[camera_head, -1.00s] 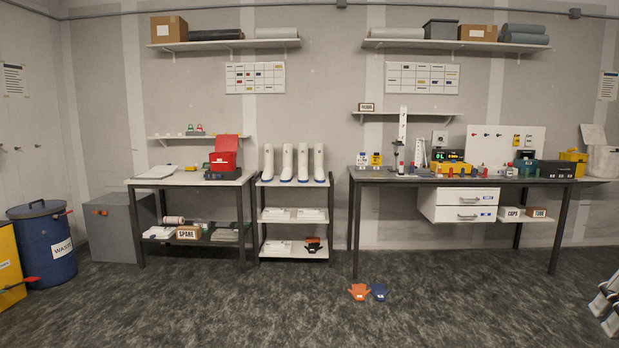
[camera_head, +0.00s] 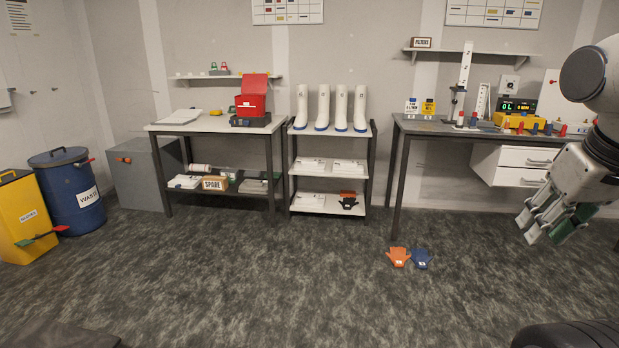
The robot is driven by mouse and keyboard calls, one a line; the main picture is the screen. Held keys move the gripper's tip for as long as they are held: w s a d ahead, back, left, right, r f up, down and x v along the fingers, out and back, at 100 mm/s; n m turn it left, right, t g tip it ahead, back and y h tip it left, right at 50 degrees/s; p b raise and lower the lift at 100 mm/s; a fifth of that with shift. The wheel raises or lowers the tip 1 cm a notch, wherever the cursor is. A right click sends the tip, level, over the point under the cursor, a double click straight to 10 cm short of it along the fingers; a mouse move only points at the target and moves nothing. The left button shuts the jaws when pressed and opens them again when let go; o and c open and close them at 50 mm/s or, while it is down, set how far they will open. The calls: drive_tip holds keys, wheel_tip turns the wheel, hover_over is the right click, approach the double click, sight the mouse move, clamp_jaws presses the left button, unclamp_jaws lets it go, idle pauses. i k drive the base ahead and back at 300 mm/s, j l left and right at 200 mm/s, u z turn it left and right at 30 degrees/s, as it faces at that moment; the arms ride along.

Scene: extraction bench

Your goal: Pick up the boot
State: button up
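Several tall white boots with blue soles stand upright in a row on the top shelf of a small rack (camera_head: 331,131). The leftmost boot (camera_head: 302,107) and the rightmost boot (camera_head: 360,108) mark the ends of the row. The frames do not show which boot is meant. My gripper (camera_head: 540,222) is at the right edge, in front of the bench and well apart from the boots. Its fingers point down and left. Something green shows beside the fingers; I cannot tell whether they are open or shut.
An orange item (camera_head: 398,257) and a blue item (camera_head: 421,259) lie on the floor near the bench leg. A side table (camera_head: 174,127) with a red box (camera_head: 252,94) stands left of the rack. A blue waste drum (camera_head: 70,190) is at far left. The middle floor is clear.

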sight(342, 91)
drive_tip(key=i, duration=4.65)
drive_tip(key=i+j+z, duration=0.1)
drive_tip(key=i, duration=0.3)
drive_tip(key=i+j, duration=0.2)
drive_tip(key=i, duration=0.15)
drive_tip(key=i+j+z, duration=0.15)
drive_tip(key=i, duration=0.25)
